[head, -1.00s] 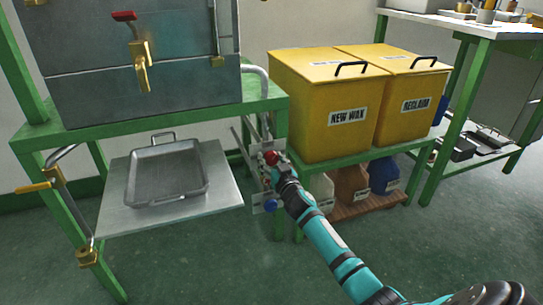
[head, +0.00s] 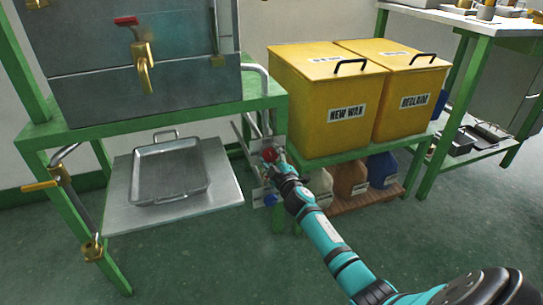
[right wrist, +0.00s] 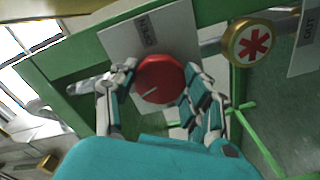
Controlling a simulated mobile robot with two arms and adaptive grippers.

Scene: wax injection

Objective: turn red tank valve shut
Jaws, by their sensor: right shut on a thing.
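The red valve knob (head: 269,154) is on the panel beside the green bench's right front leg. In the right wrist view the round red knob (right wrist: 160,80) has a pale line on its face and sits between my fingers. My right gripper (head: 277,163) is shut on it, with a finger on either side (right wrist: 158,88). My left gripper is not in view.
A blue knob (head: 270,200) is below the red one. A brass-rimmed red star fitting (right wrist: 250,43) is close right of my fingers. A metal pan (head: 168,172) rests on the shelf at left. Yellow bins (head: 310,120) stand right of the valve panel.

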